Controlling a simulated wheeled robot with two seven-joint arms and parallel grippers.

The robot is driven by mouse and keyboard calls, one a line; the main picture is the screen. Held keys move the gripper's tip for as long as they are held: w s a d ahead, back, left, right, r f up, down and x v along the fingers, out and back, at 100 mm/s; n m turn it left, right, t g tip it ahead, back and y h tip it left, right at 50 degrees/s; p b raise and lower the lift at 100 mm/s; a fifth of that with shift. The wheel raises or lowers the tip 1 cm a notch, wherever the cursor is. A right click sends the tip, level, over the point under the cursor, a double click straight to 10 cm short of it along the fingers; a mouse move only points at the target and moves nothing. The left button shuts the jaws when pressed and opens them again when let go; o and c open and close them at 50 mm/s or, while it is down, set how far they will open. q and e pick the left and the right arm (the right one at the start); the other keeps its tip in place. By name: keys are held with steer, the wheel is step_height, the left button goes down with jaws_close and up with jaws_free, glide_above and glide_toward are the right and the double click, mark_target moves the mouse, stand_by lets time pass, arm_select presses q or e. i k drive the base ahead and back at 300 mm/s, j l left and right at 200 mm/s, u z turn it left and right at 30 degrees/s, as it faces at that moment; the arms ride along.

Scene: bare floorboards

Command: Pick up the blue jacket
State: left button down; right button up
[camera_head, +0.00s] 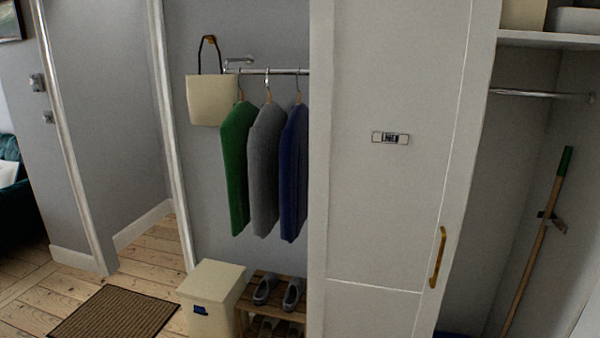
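The blue jacket (294,175) hangs on a hanger from a metal rail (275,71) in the middle of the view. It is the rightmost of three garments, beside a grey jacket (265,170) and a green jacket (236,165). Its right edge is close to the white cabinet panel, and the grey jacket overlaps its left side. Neither of my grippers shows in the head view.
A white door (390,200) with a brass handle (438,257) stands right of the jackets. Below them are a cream box (212,285) and a wooden shoe rack (272,313) with shoes. A cream bag (206,100) hangs left. A brown mat (115,315) lies on the floor.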

mark_target(294, 144)
steer(key=i+j, duration=0.7)
steer(key=i, duration=0.15)
